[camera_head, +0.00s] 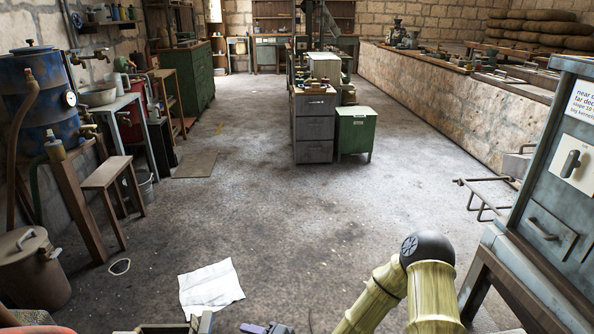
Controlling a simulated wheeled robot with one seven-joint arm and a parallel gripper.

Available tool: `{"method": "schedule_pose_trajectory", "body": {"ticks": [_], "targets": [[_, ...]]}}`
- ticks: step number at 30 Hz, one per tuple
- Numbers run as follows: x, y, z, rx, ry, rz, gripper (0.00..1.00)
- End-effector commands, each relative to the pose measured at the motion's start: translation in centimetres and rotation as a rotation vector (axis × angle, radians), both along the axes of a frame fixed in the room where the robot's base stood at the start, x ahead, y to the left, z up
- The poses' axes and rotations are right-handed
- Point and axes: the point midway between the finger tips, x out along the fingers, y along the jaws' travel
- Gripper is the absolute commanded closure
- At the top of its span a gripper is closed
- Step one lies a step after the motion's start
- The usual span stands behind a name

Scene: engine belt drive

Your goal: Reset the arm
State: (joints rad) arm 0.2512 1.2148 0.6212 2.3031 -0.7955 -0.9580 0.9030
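My arm (430,295) shows at the bottom right in the head view, with yellowish ribbed links and a dark, rounded joint. It is bent at this joint, and one link slopes down to the left and leaves the picture at the bottom edge. The end of the arm is cut off, so I cannot see my gripper or what it may hold. A small purple and dark thing (265,328) shows at the bottom edge left of the arm; I cannot tell what it is.
A grey machine cabinet (545,225) stands close on the right. A white cloth or paper (210,287) lies on the floor. A blue barrel (38,95), a wooden stool (107,175) and a lidded bin (32,268) line the left. A green cabinet (356,131) stands mid-room. The floor between is open.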

Motion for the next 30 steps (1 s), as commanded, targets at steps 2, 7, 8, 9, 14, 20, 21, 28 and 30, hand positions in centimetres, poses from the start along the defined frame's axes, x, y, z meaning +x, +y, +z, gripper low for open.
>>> {"method": "schedule_pose_trajectory", "body": {"ticks": [2, 7, 8, 9, 14, 20, 21, 28, 30], "targets": [[0.1, -0.9, 0.2, -0.090, -0.027, 0.021, 0.50], [0.5, -4.6, 0.3, -0.364, -0.087, 0.074, 0.50], [0.6, -5.4, 0.4, -0.414, -0.096, 0.084, 0.50], [0.7, -6.4, 0.7, -0.478, -0.106, 0.093, 0.50], [0.8, -11.0, 2.4, -0.720, -0.130, 0.126, 0.50], [0.3, -16.8, 6.1, -0.971, -0.123, 0.147, 0.50], [0.0, -17.8, 7.0, -1.014, -0.117, 0.149, 0.50], [-2.6, -23.2, 12.6, -1.205, -0.054, 0.153, 0.50], [-3.7, -24.4, 14.4, -1.241, -0.029, 0.152, 0.50]]}}
